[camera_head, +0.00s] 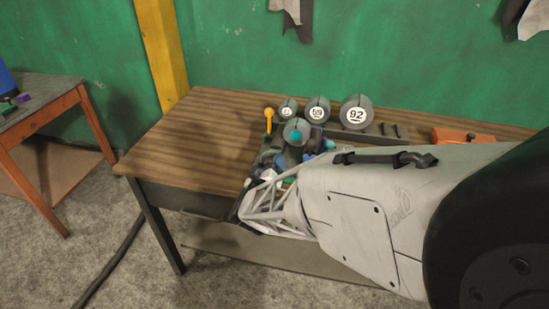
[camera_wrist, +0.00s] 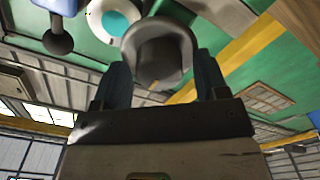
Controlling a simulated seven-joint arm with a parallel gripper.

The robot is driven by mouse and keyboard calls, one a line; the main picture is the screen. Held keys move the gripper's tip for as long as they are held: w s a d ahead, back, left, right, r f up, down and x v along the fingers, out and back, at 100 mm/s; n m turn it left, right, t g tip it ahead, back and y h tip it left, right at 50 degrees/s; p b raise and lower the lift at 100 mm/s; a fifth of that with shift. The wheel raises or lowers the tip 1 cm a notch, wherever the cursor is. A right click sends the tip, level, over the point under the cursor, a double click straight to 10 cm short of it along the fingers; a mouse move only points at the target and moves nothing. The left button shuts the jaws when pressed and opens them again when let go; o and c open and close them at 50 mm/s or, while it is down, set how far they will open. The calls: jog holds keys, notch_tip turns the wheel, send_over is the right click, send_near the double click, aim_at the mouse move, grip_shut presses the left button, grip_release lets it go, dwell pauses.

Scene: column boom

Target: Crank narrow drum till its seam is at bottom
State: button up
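Three grey drums with white number faces stand in a row at the back of the workbench in the head view. The smallest, narrow drum (camera_head: 287,110) is at the left, the middle drum marked 59 (camera_head: 317,110) beside it, and the wide drum marked 92 (camera_head: 356,112) at the right. Each shows a dark seam line near its top. A yellow crank-like handle (camera_head: 269,117) stands left of the narrow drum. My gripper (camera_wrist: 160,78) shows its fingers spread in the wrist view, with a grey rounded part (camera_wrist: 160,45) between or beyond them; contact is unclear. My arm hides the fingers in the head view.
A grey cylinder with a teal face (camera_head: 296,132) stands in front of the drums. An orange object (camera_head: 462,136) lies right of the drums. The bench's left top (camera_head: 190,140) is clear. A small side table (camera_head: 45,97) stands at the far left.

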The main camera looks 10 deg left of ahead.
jog(key=c, duration=0.8)
jog(key=m, duration=0.5)
jog(key=shift+d, duration=0.1)
jog(key=m, duration=0.5)
jog(key=shift+d+m, duration=0.1)
jog(key=shift+m, duration=0.3)
jog(key=shift+d+f+m, duration=0.1)
jog(key=shift+m, duration=2.4)
jog(key=shift+d+f+m, duration=0.1)
jog(key=shift+m, duration=2.4)
